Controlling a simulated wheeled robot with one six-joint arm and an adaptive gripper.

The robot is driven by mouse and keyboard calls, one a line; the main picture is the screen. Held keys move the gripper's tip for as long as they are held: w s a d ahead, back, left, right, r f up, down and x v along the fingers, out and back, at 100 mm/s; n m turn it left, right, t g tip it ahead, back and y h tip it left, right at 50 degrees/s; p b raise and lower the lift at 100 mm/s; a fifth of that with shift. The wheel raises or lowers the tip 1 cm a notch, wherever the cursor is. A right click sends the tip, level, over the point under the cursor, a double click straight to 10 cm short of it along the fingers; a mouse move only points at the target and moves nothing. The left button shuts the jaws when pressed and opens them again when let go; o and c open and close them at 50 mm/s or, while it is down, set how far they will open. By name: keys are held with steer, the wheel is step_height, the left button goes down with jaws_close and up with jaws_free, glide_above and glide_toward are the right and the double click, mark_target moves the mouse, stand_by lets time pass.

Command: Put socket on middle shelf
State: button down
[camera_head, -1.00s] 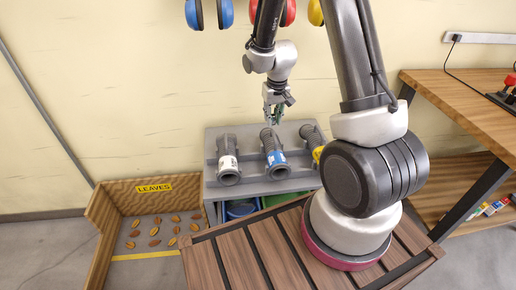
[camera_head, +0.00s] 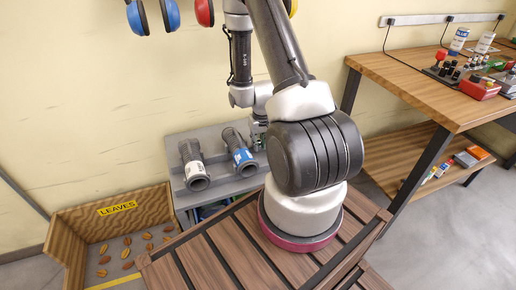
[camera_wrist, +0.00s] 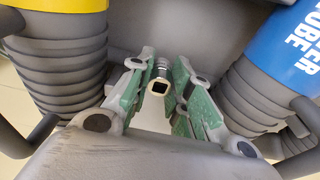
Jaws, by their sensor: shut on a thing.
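The socket (camera_wrist: 159,84) is a small chrome piece with a square hole in its end, in the wrist view. My gripper (camera_wrist: 156,76) has its green-padded fingers closed around it. In the head view my gripper (camera_head: 258,142) is partly hidden by my arm, right of the blue-banded tube, and the socket cannot be made out. No shelf is clearly identifiable as the middle one. The workbench at right has a lower wooden shelf (camera_head: 405,172) under its top.
A grey stand (camera_head: 222,186) holds a white-labelled tube (camera_head: 193,165) and a blue-banded tube (camera_head: 239,155). A yellow-banded tube (camera_wrist: 60,45) shows in the wrist view. The bench top (camera_head: 410,85) carries tools and cans. A leaves box (camera_head: 75,222) stands at left.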

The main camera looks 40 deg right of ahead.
mark_target(258, 153)
steer(key=shift+f, duration=1.5)
steer(key=shift+f, duration=0.15)
steer(key=c, duration=1.6)
jaws_free()
